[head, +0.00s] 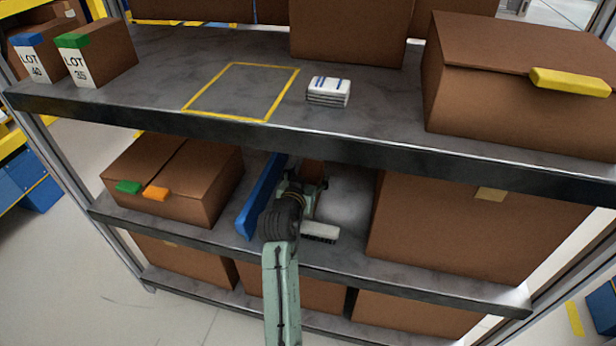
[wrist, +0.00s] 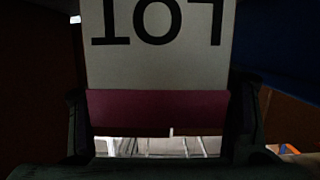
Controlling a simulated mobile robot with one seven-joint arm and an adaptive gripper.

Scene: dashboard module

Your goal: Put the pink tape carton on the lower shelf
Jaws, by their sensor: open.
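The pink tape carton (wrist: 157,75) fills the upper middle of the wrist view. It has a pale label with "LOT" upside down and a dark pink tape band (wrist: 157,108). In the head view only a small brown piece of a carton (head: 313,172) shows beyond my gripper (head: 304,188), on or just above the lower shelf (head: 345,215). My gripper is open. Its dark fingers also show in the wrist view (wrist: 158,118), one on each side of the carton. I cannot tell whether they touch it, and the carton's base is hidden.
A blue divider (head: 262,196) stands close left of my gripper. A brown box (head: 190,175) with green and orange tabs lies left of it; a large box (head: 450,235) stands right. The upper shelf (head: 200,45) overhangs, with a yellow outlined square (head: 243,90) and a white stack (head: 328,92).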

